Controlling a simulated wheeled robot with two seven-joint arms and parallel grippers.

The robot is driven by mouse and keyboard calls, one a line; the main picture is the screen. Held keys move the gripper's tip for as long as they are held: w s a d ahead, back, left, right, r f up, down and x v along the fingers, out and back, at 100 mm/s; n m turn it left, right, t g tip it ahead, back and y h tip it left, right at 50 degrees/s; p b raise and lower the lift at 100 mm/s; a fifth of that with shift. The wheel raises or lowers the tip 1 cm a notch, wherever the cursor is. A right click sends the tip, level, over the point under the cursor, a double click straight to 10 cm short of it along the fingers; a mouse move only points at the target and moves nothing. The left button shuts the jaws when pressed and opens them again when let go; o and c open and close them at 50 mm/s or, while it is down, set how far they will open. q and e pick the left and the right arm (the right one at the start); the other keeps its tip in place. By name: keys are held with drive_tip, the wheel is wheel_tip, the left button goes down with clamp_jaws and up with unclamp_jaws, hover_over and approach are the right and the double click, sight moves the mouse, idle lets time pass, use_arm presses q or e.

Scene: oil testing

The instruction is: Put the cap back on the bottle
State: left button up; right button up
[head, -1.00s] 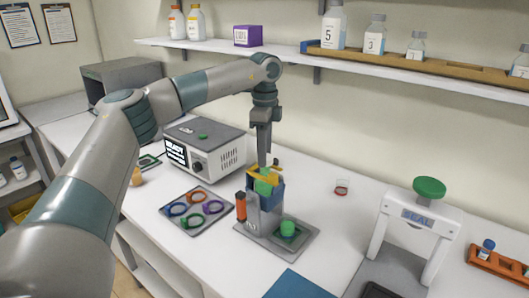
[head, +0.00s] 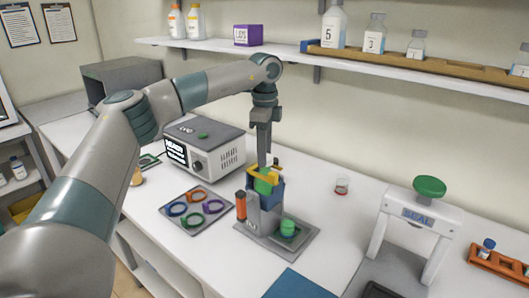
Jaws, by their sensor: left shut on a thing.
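My left gripper (head: 263,162) points straight down over the metal stand (head: 262,218) in the middle of the table. It is shut on a small green piece (head: 264,187) at the stand's blue-and-yellow top; the fingertips are small and partly hidden. A green-topped item (head: 288,228) stands on the stand's base plate, apart from the gripper. I cannot tell which green piece is the cap. My right gripper is not in view.
A tray with coloured rings (head: 195,209) and a grey box with a screen (head: 205,148) lie left of the stand. A white press marked SEAL (head: 418,217) and an orange rack (head: 500,264) with a blue-capped bottle (head: 488,244) stand at right. A shelf (head: 280,51) runs along the wall.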

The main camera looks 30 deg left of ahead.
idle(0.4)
use_arm(q)
drive_tip(key=o, duration=1.6)
drive_tip(key=shift+o, duration=0.2)
drive_tip(key=shift+r+p, duration=0.95)
drive_tip(key=shift+r, duration=0.65)
drive_tip(key=shift+r+p, duration=0.8)
drive_tip(key=shift+r, duration=1.1)
